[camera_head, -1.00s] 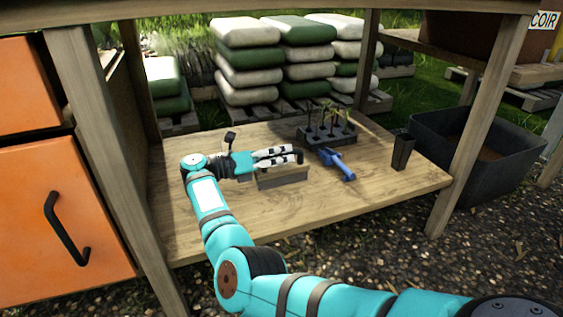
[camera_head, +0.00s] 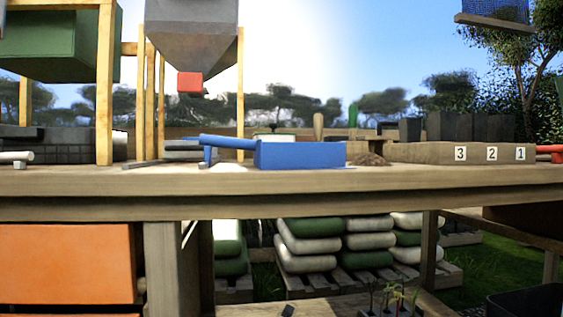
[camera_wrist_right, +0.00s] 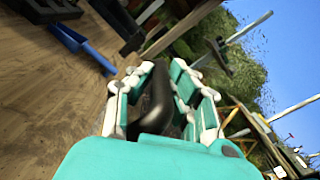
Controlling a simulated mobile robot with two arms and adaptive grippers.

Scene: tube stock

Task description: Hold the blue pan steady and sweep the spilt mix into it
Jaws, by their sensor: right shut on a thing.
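The blue pan (camera_head: 300,154) rests on the upper bench top in the head view, its handle pointing left. A small brown heap of spilt mix (camera_head: 370,160) lies on the bench just right of the pan. My right gripper (camera_wrist_right: 160,74) shows only in the right wrist view, above the lower wooden shelf. It is shut on a dark, rounded, elongated thing (camera_wrist_right: 155,100); the fingers hide much of it, so I cannot tell its full shape. My left gripper is in no current view, and no gripper touches the pan.
A grey hopper (camera_head: 192,25) with a red outlet stands behind the bench. A wooden block numbered 3, 2, 1 (camera_head: 420,153) sits right of the heap. On the lower shelf (camera_wrist_right: 40,100) lies a blue trowel (camera_wrist_right: 85,47). The bench's thick front edge (camera_head: 280,207) crosses the head view.

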